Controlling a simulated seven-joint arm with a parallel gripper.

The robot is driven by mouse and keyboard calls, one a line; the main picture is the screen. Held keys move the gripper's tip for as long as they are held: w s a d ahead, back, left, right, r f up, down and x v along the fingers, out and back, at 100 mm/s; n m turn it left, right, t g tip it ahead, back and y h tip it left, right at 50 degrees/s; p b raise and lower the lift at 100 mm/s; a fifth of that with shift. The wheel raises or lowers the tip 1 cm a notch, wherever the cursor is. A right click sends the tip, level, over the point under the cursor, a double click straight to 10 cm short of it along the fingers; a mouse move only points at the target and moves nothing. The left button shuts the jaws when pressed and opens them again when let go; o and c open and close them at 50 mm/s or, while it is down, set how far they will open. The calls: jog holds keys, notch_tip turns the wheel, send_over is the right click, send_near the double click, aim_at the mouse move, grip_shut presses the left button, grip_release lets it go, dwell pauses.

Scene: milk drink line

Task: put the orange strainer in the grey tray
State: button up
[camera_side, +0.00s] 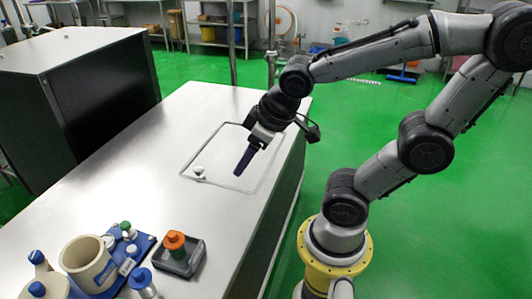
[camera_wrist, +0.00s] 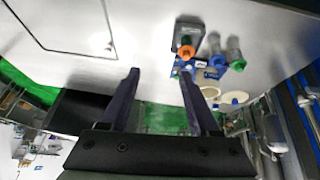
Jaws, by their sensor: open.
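In the wrist view the orange strainer (camera_wrist: 186,51) shows at the near edge of the grey tray (camera_wrist: 189,25), ahead of the right finger. My gripper (camera_side: 242,168) is above the far right part of the table, well away from the tray. In the wrist view its two dark fingers (camera_wrist: 158,73) are apart with nothing between them.
Left of the tray is a blue rack (camera_side: 137,247) with green-topped and white pieces. A cream pot (camera_side: 88,262), a blue-topped piece (camera_side: 141,280) and a bottle (camera_side: 42,275) stand close by. The table's middle is clear.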

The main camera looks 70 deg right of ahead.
jog(key=s+a+r, duration=0.1)
jog(key=s+r, duration=0.2)
jog(key=s, duration=0.2)
jog(key=shift+a+r+y, duration=0.3)
jog(key=shift+y, duration=0.1)
